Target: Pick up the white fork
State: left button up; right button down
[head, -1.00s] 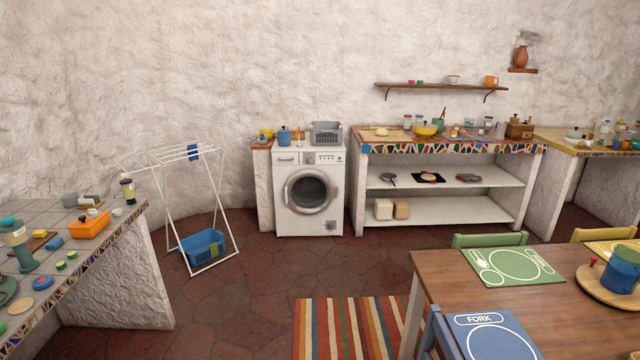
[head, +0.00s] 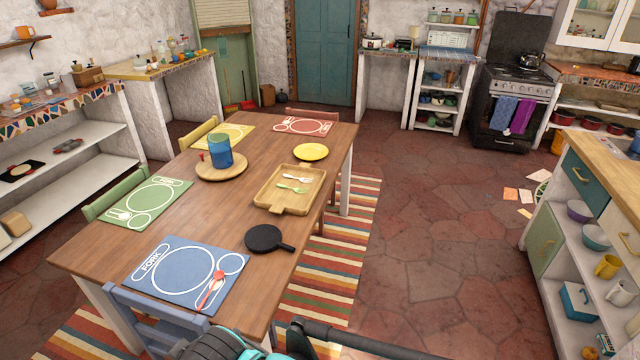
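A small white utensil (head: 297,178), which looks like the white fork, lies on the wooden tray (head: 274,205) on the dining table. A light green utensil (head: 293,188) lies just in front of it on the same tray. Both are too small to make out their tines clearly. Dark and teal parts of my own arm show at the bottom edge, in front of the table. I see no gripper fingertips, and neither gripper touches the tray.
The wooden table (head: 215,255) also holds a black round pan-shaped item (head: 265,238), a yellow plate (head: 311,152), a blue pot (head: 220,150) and several placemats. A red utensil (head: 213,284) lies on the blue placemat (head: 165,290).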

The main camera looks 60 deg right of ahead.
aim_at(290, 177)
jog(key=l+z, duration=0.2)
jog(key=z, duration=0.2)
jog(key=l+z, duration=0.2)
jog(key=z, duration=0.25)
jog(key=i+l+z, duration=0.1)
jog(key=z, duration=0.3)
jog(key=i+l+z, duration=0.1)
jog(key=l+z, duration=0.15)
jog(key=z, duration=0.15)
jog(key=i+l, duration=0.3)
jog(key=l, duration=0.15)
